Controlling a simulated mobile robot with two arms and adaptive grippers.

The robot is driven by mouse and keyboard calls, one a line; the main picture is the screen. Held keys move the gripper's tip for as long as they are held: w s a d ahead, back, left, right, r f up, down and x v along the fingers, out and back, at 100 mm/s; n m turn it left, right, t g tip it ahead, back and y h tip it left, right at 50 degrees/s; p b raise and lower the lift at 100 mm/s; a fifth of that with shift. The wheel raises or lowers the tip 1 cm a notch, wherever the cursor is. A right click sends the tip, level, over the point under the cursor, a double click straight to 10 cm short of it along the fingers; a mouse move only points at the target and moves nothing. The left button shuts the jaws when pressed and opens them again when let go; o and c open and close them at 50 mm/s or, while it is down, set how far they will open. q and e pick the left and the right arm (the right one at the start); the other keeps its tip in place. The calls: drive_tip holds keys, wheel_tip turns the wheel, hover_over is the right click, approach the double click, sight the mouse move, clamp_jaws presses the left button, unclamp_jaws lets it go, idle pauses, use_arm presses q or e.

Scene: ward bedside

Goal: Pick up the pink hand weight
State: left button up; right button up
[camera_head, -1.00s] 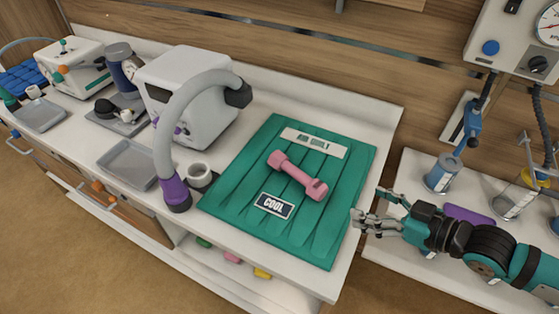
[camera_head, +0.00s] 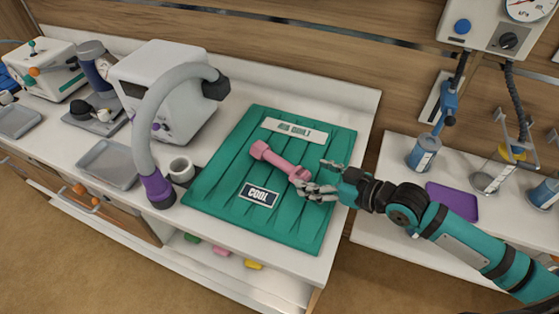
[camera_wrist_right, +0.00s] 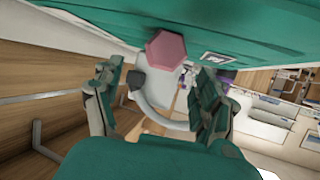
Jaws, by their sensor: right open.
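The pink hand weight (camera_head: 277,160) lies on the green ribbed mat (camera_head: 222,185), slanting from upper left to lower right. My right gripper (camera_head: 313,177) is open at the weight's lower right end, and its fingers partly overlap that end in the head view. In the right wrist view, one pink hexagonal end of the weight (camera_wrist_right: 166,49) shows ahead, above the gap between the open fingers (camera_wrist_right: 160,95). I cannot tell whether a finger touches it. My left gripper is not in view.
A lower shelf at right holds a purple tray (camera_head: 452,201) and canisters (camera_head: 423,152).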

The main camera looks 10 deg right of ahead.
sight(299, 170)
drive_tip(key=shift+x, duration=0.75)
drive_tip(key=shift+w+a, duration=0.25)
drive_tip(key=p+x, duration=0.2)
drive_tip(key=x, duration=0.2)
drive_tip(key=shift+w+a, duration=0.2)
drive_tip(key=shift+a, duration=0.05)
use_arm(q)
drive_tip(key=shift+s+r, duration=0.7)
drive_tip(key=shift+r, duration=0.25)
use_arm(e)
drive_tip(key=shift+s+d, duration=0.1)
drive_tip(key=c, duration=0.4)
clamp_jaws()
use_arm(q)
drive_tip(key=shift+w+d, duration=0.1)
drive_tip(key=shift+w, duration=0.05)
use_arm(e)
drive_tip(key=shift+r, duration=0.1)
